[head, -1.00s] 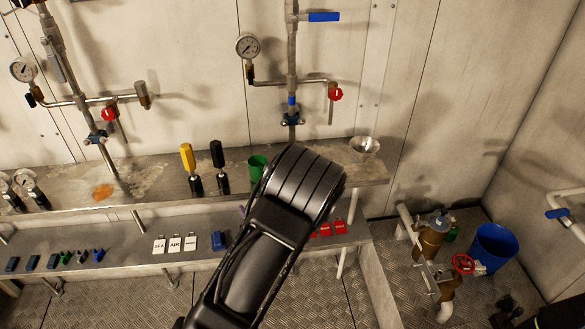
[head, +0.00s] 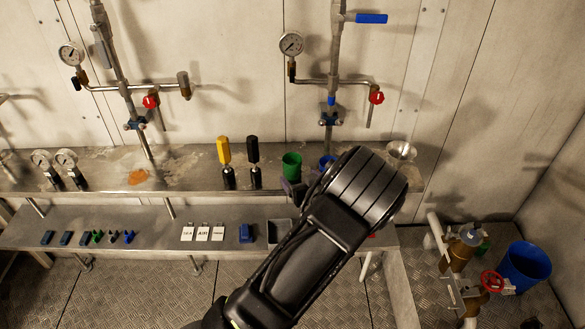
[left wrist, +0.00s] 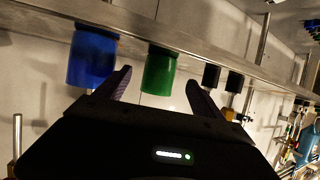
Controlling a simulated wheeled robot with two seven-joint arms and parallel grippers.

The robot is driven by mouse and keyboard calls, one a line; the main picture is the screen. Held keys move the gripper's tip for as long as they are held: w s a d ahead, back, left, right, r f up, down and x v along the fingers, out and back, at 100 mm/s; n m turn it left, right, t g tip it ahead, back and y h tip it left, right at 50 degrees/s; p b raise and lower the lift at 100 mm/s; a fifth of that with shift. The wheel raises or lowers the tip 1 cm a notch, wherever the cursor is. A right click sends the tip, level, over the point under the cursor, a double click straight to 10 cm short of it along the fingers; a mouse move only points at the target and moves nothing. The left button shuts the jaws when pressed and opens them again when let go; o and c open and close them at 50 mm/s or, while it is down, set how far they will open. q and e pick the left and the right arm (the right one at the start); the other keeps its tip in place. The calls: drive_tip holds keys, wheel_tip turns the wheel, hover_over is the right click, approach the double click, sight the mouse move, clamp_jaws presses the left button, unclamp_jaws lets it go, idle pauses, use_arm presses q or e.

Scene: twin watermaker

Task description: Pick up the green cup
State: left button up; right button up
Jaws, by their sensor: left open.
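The green cup (head: 291,165) stands on the upper metal shelf, right of the black-topped bottle. In the left wrist view, which looks upside down, the green cup (left wrist: 158,72) shows between the two fingers, just beyond them. My left gripper (left wrist: 157,80) is open and empty. In the head view my black left forearm and wrist reach up from the bottom, and a dark finger of the left gripper (head: 296,190) shows just below the green cup. The rest of that gripper is hidden behind my wrist. My right gripper is not in view.
A blue cup (head: 326,161) stands right of the green one, partly behind my wrist; it also shows in the wrist view (left wrist: 93,57). Yellow (head: 225,162) and black (head: 254,162) bottles stand left. A metal bowl (head: 400,151) is right. Pipes with valves hang behind.

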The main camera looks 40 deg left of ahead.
sight(296, 173)
use_arm(q)
drive_tip(key=shift+w+a+f, duration=0.2)
drive_tip(key=shift+w+a, duration=0.1)
drive_tip(key=shift+a, duration=0.15)
drive_tip(key=p+x, duration=0.1)
drive_tip(key=x, duration=0.4)
drive_tip(key=shift+a, duration=0.15)
drive_tip(key=shift+c, duration=0.2)
drive_tip(key=c, duration=1.4)
drive_tip(key=shift+r, duration=0.15)
drive_tip(key=shift+c, duration=0.2)
wheel_tip(296, 173, up, 10)
idle(0.4)
